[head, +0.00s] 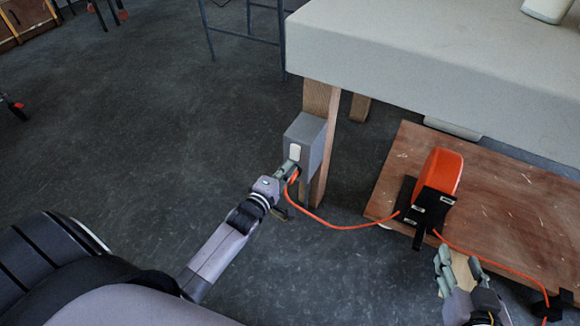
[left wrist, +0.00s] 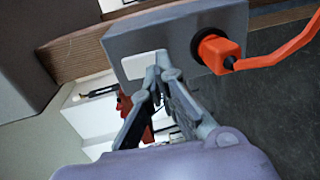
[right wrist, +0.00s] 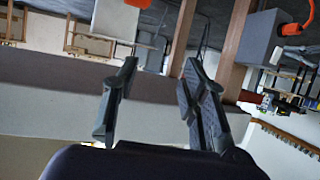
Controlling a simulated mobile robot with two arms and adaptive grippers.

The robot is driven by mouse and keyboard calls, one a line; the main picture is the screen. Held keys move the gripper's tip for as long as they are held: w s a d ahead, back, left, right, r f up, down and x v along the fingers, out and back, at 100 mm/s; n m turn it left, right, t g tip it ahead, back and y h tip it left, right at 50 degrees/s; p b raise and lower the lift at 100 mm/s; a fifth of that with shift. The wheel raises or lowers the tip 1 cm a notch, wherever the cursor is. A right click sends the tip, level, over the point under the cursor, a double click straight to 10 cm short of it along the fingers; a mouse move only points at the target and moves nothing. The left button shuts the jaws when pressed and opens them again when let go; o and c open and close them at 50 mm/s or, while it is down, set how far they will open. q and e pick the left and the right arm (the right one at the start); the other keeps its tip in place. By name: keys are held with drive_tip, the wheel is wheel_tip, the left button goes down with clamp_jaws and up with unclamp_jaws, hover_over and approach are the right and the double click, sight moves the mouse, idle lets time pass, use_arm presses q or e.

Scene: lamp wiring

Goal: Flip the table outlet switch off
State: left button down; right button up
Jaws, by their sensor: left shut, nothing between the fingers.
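The grey outlet box (head: 312,138) is fixed on a wooden table leg, and it fills the top of the left wrist view (left wrist: 180,28). Its white rocker switch (head: 295,152) also shows in the left wrist view (left wrist: 140,66). My left gripper (head: 289,167) is shut and empty, its fingertips (left wrist: 161,62) at the switch face; whether they touch it I cannot tell. An orange plug (left wrist: 216,52) sits in the outlet beside the switch. My right gripper (head: 459,257) is open and empty, low at the right, away from the box; its fingers also show in the right wrist view (right wrist: 160,68).
The table (head: 440,52) with its light top edge overhangs the box. Floor left of the box is free.

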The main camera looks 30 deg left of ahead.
use_arm(q)
drive_tip(key=shift+w+f+b, duration=0.2)
drive_tip(key=shift+w+b, duration=0.1)
drive_tip(key=shift+w, duration=0.8)
use_arm(e)
drive_tip(key=r, duration=0.1)
drive_tip(key=w+r+t, duration=0.1)
drive_tip(key=a+r+t, duration=0.1)
drive_tip(key=shift+w+r+y, duration=0.3)
drive_tip(key=shift+r+y, duration=0.05)
drive_tip(key=shift+y, duration=0.05)
